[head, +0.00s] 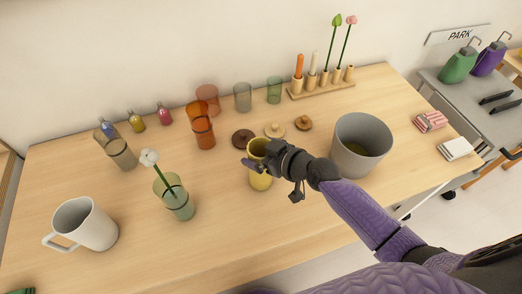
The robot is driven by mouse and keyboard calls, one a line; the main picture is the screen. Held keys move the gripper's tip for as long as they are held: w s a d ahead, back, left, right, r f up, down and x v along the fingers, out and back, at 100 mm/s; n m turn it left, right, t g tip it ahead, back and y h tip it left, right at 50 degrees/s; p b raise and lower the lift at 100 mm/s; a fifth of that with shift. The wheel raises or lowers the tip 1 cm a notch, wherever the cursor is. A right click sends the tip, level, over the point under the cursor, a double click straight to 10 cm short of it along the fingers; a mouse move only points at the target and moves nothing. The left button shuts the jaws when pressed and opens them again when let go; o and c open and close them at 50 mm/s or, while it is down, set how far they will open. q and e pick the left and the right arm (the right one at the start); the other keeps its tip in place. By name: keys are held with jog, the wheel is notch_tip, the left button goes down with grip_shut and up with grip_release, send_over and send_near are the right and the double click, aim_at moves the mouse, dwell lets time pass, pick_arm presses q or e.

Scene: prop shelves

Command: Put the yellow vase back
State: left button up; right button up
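The yellow vase (260,183) stands upright on the wooden table, near the middle of the head view. My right gripper (264,164) reaches in from the right at the vase's upper part and covers some of its side. A purple fingertip shows at the vase's left side. Whether the fingers press on the vase or are only around it cannot be told. My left gripper is not in view.
A grey bin (362,146) stands close to the right of my gripper. A green glass (176,200) with a white flower and a white pitcher (86,226) stand to the left. Round lids (274,130), orange tumblers (202,133) and a wooden flower rack (320,84) are behind.

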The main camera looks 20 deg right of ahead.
jog(key=shift+r+p, duration=0.3)
jog(key=p+v, duration=0.1)
jog(key=v, duration=1.1)
jog(key=shift+f+p, duration=0.2)
jog(key=shift+p, duration=0.15)
jog(key=shift+s, duration=0.1)
